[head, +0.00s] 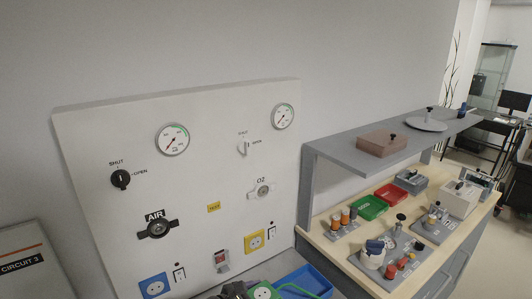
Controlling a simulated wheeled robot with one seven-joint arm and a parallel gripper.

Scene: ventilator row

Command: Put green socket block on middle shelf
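A green socket block (263,291) with a pale round face shows at the bottom edge of the head view, partly cut off. It is below the yellow socket on the wall panel and left of a blue tray. A dark shape touches or overlaps its left side; it may be my gripper, but it is too cut off to tell whether it is open, shut or holding the block. A raised grey shelf (335,153) stands over the wooden counter on the right; I cannot tell whether it is the middle shelf.
The blue tray (325,281) has a green tube by it. The shelf carries a brown lidded box (382,143) and a round grey plate (426,124). The counter below holds green (369,207) and red (390,194) bins and several fittings. The white gauge panel (100,150) stands at left.

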